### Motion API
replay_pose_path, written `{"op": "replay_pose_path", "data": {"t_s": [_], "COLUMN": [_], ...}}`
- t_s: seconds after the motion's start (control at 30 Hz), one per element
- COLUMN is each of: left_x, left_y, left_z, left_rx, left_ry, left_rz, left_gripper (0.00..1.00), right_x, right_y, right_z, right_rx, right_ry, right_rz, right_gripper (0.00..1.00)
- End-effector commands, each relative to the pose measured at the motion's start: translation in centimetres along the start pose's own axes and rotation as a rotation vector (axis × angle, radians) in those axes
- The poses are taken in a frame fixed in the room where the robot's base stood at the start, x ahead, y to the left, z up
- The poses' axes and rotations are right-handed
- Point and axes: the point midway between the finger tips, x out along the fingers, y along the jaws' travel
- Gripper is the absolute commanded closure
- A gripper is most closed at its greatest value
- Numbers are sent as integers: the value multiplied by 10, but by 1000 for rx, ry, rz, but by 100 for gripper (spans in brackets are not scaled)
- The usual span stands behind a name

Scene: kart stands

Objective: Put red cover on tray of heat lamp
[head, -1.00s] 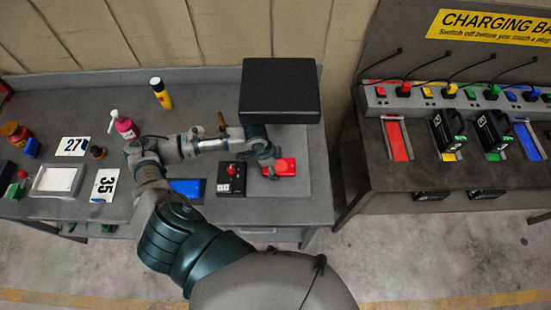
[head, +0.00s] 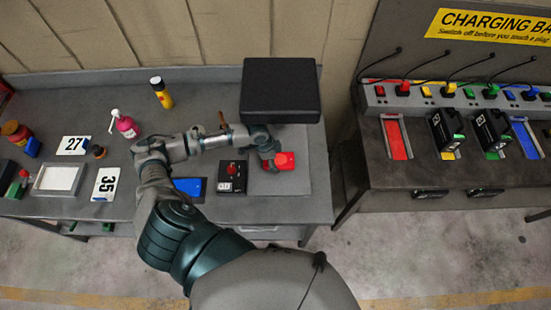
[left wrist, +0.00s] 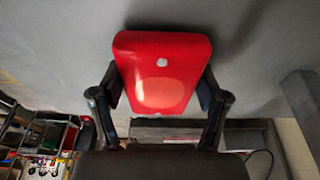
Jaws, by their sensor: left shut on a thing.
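The red cover (head: 286,160) is held by my left gripper (head: 273,161), just above the grey tray (head: 299,181) of the heat lamp. The left wrist view shows the cover (left wrist: 162,60) between the two fingers (left wrist: 160,85), one against each side. Its face has a small white dot and a paler patch. The lamp's black hood (head: 280,88) overhangs the back of the tray. The head view does not show clearly how large the gap under the cover is. My right gripper is not in view.
A black box with a red knob (head: 232,178) and a blue panel (head: 188,187) lie left of the tray. A charging bench (head: 430,178) is at the right.

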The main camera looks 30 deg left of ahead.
Motion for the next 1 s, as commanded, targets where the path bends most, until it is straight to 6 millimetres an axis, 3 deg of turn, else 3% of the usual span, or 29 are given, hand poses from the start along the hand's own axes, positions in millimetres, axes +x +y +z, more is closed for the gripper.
{"op": "replay_pose_path", "data": {"t_s": [0.1, 0.13, 0.2, 0.57, 0.77, 1.0], "left_x": [0, 1, 0, -1, -22, -37], "left_y": [0, 0, 0, 0, -1, 1], "left_z": [0, 0, 0, -1, -2, 58], "left_rx": [0, 0, 1, 1, 1, -3], "left_ry": [1, 0, -1, -1, 0, -7], "left_rz": [-1, 0, -1, -1, -4, -1], "left_gripper": [66, 18, 1, 1, 1, 1], "right_x": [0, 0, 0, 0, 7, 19], "right_y": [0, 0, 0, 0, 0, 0], "right_z": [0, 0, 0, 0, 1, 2], "right_rx": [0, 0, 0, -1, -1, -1], "right_ry": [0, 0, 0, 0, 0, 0], "right_rz": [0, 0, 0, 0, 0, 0], "right_gripper": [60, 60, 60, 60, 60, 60]}}
